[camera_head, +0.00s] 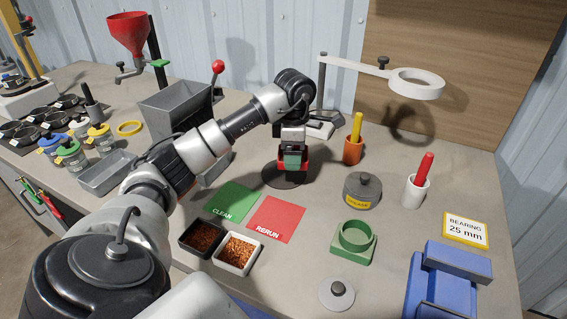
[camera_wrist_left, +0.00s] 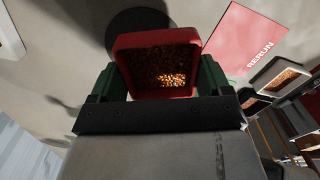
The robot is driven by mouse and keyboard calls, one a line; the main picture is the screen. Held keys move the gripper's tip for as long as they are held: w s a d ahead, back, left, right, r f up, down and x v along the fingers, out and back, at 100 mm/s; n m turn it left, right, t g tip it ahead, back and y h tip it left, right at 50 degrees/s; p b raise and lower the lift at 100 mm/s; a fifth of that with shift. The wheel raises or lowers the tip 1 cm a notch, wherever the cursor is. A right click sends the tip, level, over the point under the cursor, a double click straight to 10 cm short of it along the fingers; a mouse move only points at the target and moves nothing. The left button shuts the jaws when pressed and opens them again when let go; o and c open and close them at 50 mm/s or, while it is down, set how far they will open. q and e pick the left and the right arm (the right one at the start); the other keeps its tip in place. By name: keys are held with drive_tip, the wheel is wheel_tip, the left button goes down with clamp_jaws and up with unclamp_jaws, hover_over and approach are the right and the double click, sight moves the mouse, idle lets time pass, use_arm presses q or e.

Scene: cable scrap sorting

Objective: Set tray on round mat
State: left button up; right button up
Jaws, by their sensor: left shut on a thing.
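My left gripper (camera_head: 292,160) is shut on a small red tray (camera_wrist_left: 154,41) that holds copper-coloured bits. In the left wrist view the green finger pads of the gripper (camera_wrist_left: 155,80) press on both sides of the tray. The dark round mat (camera_head: 285,178) lies on the bench right below the gripper in the head view. The mat also shows in the left wrist view (camera_wrist_left: 138,22), partly hidden behind the tray. I cannot tell whether the tray touches the mat. My right gripper is not in view.
A green CLEAN card (camera_head: 231,200) and a red RERUN card (camera_head: 274,219) lie in front of the mat. A black tray (camera_head: 187,245) and a white tray (camera_head: 256,242) stand nearer. A grey lidded pot (camera_head: 362,191) and an orange holder (camera_head: 352,150) stand to the right.

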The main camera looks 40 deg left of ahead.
sight(284, 173)
use_arm(q)
drive_tip(key=a, duration=0.1)
drive_tip(key=a+f, duration=0.2)
drive_tip(key=shift+w+a+f, duration=0.2)
drive_tip(key=shift+w+a, duration=0.1)
drive_tip(key=shift+f+p, duration=0.3)
drive_tip(key=shift+f, duration=1.65)
drive_tip(key=shift+f, duration=0.15)
drive_tip(key=o, duration=0.9)
wheel_tip(284, 173, up, 12)
drive_tip(key=shift+r+b, duration=0.2)
drive_tip(key=shift+b, duration=0.15)
